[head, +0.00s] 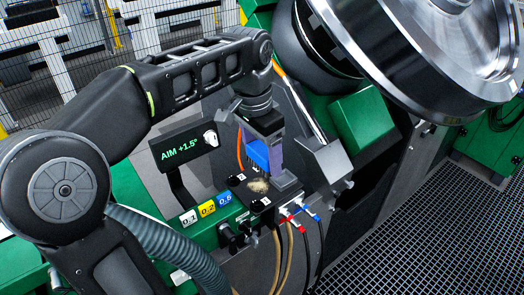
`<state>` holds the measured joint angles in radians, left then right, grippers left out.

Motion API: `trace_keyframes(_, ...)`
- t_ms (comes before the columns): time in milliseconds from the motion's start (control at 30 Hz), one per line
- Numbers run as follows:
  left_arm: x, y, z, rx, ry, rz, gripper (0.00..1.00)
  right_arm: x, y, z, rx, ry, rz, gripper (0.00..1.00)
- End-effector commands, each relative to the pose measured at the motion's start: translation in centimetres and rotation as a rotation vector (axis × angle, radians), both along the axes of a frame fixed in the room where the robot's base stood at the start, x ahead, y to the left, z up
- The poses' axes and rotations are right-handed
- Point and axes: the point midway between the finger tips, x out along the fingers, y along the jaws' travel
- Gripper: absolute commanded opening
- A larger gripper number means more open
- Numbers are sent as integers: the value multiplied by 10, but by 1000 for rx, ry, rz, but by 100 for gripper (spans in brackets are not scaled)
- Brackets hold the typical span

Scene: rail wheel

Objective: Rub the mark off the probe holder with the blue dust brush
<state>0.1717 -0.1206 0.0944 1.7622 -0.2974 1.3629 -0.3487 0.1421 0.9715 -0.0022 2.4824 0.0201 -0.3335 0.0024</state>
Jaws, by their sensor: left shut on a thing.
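My left gripper (268,140) comes down from above, shut on the blue dust brush (257,154). The brush is held upright, just above a dark plate with small numbered white labels, which looks like the probe holder (240,192). A tan, smudged mark (258,186) lies on this plate, below the brush and close to it. I cannot tell whether the brush touches the plate. Part of the brush is hidden by the gripper. My right gripper is not in view.
Coloured number tags (207,208) and hoses with red and blue fittings (300,212) are in front. A large steel wheel (440,50) is at upper right. Grated floor (420,230) lies clear at right.

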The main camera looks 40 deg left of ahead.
Motion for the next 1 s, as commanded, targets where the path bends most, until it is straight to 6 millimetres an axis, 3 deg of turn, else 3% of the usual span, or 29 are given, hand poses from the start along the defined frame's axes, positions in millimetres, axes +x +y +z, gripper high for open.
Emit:
trace_keyframes(600, 0, 0, -51, 0, 1, 1, 31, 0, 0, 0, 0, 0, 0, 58)
trace_keyframes(1000, 0, 0, -59, 0, 0, 0, 31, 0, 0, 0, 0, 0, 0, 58)
